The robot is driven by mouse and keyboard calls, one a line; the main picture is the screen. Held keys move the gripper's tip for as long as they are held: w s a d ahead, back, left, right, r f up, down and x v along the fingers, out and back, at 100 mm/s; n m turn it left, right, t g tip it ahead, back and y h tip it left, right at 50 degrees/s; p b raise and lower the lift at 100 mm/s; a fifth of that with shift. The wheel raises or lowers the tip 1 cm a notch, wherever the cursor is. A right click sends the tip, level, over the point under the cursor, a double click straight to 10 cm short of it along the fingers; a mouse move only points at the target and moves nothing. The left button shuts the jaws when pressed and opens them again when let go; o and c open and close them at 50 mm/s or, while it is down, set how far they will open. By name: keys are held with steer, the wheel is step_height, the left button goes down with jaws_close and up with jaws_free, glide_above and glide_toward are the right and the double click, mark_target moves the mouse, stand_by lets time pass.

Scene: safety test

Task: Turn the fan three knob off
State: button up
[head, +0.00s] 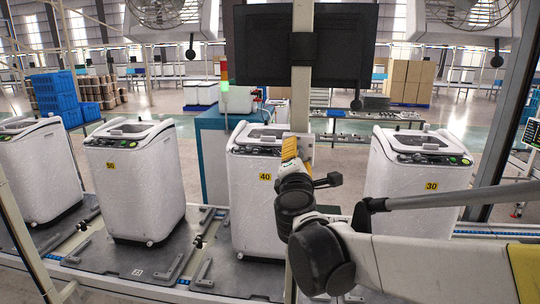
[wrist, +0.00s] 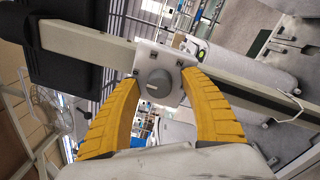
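A round grey knob (wrist: 155,82) sits on a white switch box (wrist: 147,57) fixed to a pale post (wrist: 85,44). My gripper (wrist: 161,76) has its two yellow fingers spread, with the tips on either side of the knob. The left tip is close to the knob's edge, and a small gap shows at the right tip. I cannot tell whether either touches. In the head view my gripper (head: 290,146) is at the post (head: 302,90), against the box (head: 307,150), and hides the knob. No label naming fan three is legible.
Caged fans (head: 163,10) and (head: 470,12) hang at the top left and right. A dark monitor (head: 262,47) is mounted on the post. White washing machines (head: 140,180) stand on the line behind it, one close behind my gripper (head: 252,195).

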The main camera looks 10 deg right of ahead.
steer(key=shift+s, duration=0.1)
steer(key=v, duration=1.2)
steer(key=s+d+f+m+g+b, duration=0.2)
steer(key=s+d+f+m+b, duration=0.15)
steer(key=f, duration=0.45)
steer(key=s+d+f+m+g+b, duration=0.25)
steer(key=f+m+b, duration=0.2)
steer(key=f, duration=0.35)
steer(key=s+d+f+m+g+b, duration=0.25)
steer(key=f+b, duration=0.25)
steer(key=f, duration=0.4)
steer(key=s+a+f+m+g+y+b, duration=0.2)
steer(key=s+f+m+b, duration=0.3)
steer(key=f, duration=0.4)
steer(key=s+a+f+m+g+y+b, duration=0.1)
steer(key=s+a+f+m+y+b, duration=0.2)
steer(key=f, duration=0.7)
steer(key=s+m+b, duration=0.2)
steer(key=shift+g+b, duration=0.3)
steer(key=shift+g, duration=0.1)
